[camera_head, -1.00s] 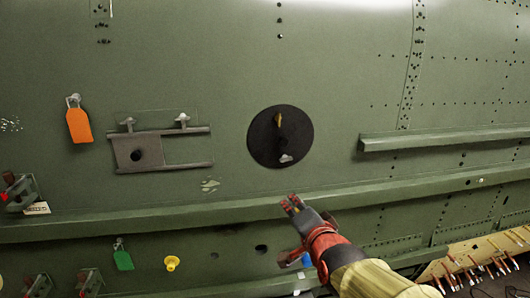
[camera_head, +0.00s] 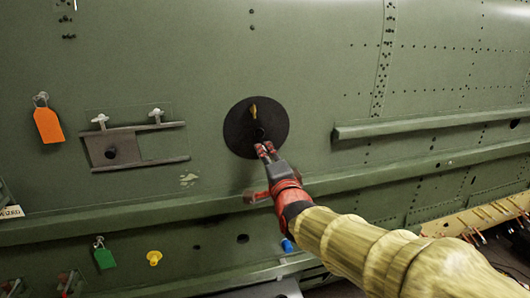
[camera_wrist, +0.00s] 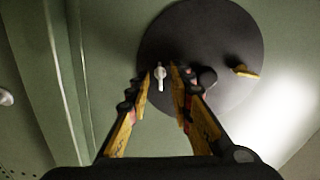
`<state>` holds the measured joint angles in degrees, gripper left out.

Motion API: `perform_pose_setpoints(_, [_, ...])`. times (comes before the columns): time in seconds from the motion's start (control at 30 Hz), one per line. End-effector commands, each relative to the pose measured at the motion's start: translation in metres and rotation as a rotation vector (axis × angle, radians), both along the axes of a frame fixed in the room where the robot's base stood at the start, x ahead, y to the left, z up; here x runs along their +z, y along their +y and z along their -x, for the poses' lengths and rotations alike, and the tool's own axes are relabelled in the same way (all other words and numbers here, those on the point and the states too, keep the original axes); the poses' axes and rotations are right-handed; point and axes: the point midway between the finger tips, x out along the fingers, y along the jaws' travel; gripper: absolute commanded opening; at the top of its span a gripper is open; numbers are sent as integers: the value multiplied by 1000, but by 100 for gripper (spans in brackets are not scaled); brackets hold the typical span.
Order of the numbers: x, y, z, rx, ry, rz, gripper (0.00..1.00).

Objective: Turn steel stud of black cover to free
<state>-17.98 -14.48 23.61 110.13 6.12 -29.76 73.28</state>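The round black cover (camera_head: 240,125) sits on the green fuselage skin and also fills the upper part of the wrist view (camera_wrist: 205,30). Its steel stud (camera_wrist: 160,77) is a small pale winged piece near the cover's edge. A yellow stud (camera_head: 253,110) stands across the cover, and it also shows in the wrist view (camera_wrist: 243,71). My gripper (camera_head: 265,149) is at the cover's lower edge and hides the steel stud in the head view. In the wrist view my gripper (camera_wrist: 160,76) is open, with a fingertip on each side of the steel stud. I cannot tell whether they touch it.
A grey bracket with rails (camera_head: 130,148) is left of the cover. An orange tag (camera_head: 47,125) and a green tag (camera_head: 104,258) hang on the skin. A long green ledge (camera_head: 150,211) runs below the cover. A black knob (camera_wrist: 207,77) is beside the right finger.

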Motion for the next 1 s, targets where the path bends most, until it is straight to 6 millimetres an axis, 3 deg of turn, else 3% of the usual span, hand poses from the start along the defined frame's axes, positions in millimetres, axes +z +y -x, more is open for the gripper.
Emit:
perform_pose_setpoints(0.37, [0, 2, -6, 0, 0, 0, 22])
perform_pose_setpoints(0.77, [0, 2, -5, 0, 0, 0, 0])
perform_pose_setpoints(1.0, [0, 2, -5, 0, 0, 0, 0])
